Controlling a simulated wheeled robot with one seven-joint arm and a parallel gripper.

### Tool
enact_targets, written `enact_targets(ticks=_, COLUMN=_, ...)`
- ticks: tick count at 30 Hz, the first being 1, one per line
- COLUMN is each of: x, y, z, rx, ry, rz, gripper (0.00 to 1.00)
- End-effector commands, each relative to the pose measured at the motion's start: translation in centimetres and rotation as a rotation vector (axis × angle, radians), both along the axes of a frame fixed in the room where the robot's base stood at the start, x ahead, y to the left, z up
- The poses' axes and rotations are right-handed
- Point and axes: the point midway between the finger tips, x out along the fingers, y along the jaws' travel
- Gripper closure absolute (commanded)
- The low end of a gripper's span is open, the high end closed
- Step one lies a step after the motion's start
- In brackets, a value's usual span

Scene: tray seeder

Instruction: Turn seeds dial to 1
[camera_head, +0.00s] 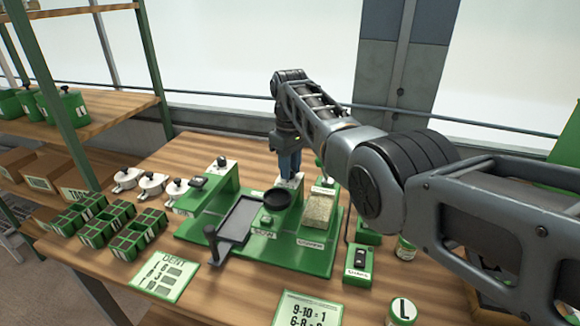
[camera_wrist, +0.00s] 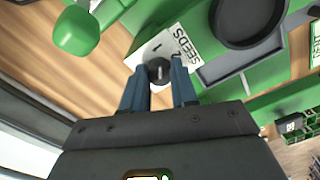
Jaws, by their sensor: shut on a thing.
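The seeds dial is a small dark round knob (camera_wrist: 157,66) on a white plate (camera_wrist: 183,48) marked SEEDS, with the figures 1 and 2 beside it in the wrist view. A pale line on the knob runs nearly upright in that view, its upper end towards the 1; which end is the pointer I cannot tell. My gripper (camera_wrist: 161,84) has its blue fingers on both sides of the knob, shut on it. In the head view my gripper (camera_head: 289,162) points down at the back of the green seeder (camera_head: 290,253), and hides the knob; part of the white plate (camera_head: 291,182) shows.
A black round bowl (camera_head: 278,199) and a grey tray (camera_head: 238,222) sit in front of the dial. A seed-filled block (camera_head: 319,211) stands to the right. Green pots (camera_head: 135,236) and white lidded pans (camera_head: 152,184) are at the left. A switch box (camera_head: 359,262) stands front right.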

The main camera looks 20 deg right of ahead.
Motion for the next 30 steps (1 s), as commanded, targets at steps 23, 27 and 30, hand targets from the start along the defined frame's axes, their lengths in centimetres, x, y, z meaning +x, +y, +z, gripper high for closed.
enact_targets(ticks=23, x=0.08, y=0.02, z=0.15, rx=0.001, ry=-0.003, rz=0.149, gripper=1.0)
enact_targets(ticks=27, x=0.08, y=0.01, z=0.15, rx=0.001, ry=-0.003, rz=0.148, gripper=0.68)
enact_targets(ticks=30, x=0.06, y=0.01, z=0.12, rx=0.0, ry=-0.002, rz=0.148, gripper=0.58)
